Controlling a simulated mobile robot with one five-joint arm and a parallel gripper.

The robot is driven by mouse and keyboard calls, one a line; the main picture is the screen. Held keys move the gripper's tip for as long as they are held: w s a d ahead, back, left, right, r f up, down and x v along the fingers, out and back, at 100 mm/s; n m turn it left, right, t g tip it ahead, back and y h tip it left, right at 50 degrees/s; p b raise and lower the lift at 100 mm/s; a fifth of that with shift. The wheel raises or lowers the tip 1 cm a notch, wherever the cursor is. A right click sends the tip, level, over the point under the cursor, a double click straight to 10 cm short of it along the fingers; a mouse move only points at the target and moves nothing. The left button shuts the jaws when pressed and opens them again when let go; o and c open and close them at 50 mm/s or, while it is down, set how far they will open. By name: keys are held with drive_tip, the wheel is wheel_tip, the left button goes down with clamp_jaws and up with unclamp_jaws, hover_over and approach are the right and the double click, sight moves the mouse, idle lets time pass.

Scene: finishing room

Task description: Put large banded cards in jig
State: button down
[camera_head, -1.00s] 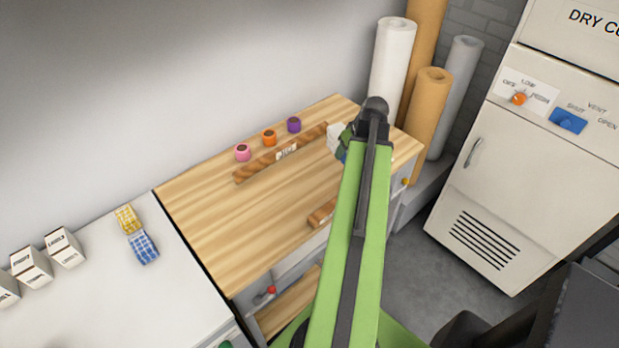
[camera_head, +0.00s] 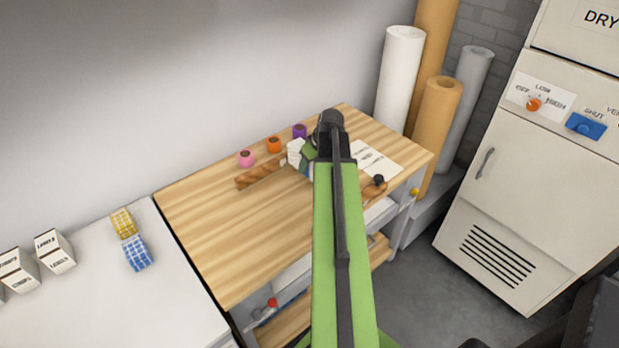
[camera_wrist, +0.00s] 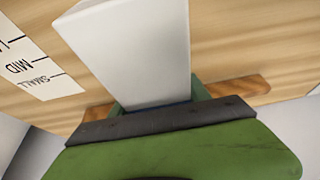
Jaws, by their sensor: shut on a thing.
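My gripper (camera_wrist: 157,102) is shut on a white, flat-faced block, the card stack (camera_wrist: 135,50). A thin blue edge shows on it beside the dark jaw base, perhaps its band. In the head view the white stack (camera_head: 295,153) shows just left of my arm's end, over the wooden bench. Whether it touches the bench is unclear. A darker wood strip (camera_head: 258,174) lies behind it, partly hidden. A marked white sheet (camera_head: 375,158) lies to the right; in the wrist view the sheet (camera_wrist: 36,68) reads MID and SMALL. I cannot tell which piece is the jig.
Pink (camera_head: 246,159), orange (camera_head: 274,144) and purple (camera_head: 299,131) rolls stand along the bench's back. A short wood piece with a black knob (camera_head: 378,181) is at the front edge. Yellow (camera_head: 123,223) and blue (camera_head: 137,254) checked bundles lie on the white counter. The bench's left half is clear.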

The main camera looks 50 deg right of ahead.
sight(310, 172)
wheel_tip(310, 172, down, 4)
drive_tip(key=b, duration=0.4)
drive_tip(key=shift+f, duration=0.15)
drive_tip(key=shift+r, duration=0.2)
drive_tip(key=shift+f, duration=0.1)
drive_tip(key=c, duration=0.5)
unclamp_jaws()
drive_tip(key=p+v, duration=1.1)
drive_tip(key=v, duration=0.1)
drive_tip(key=shift+s+r, duration=0.1)
drive_tip(key=shift+r, duration=0.15)
drive_tip(key=shift+f, duration=0.15)
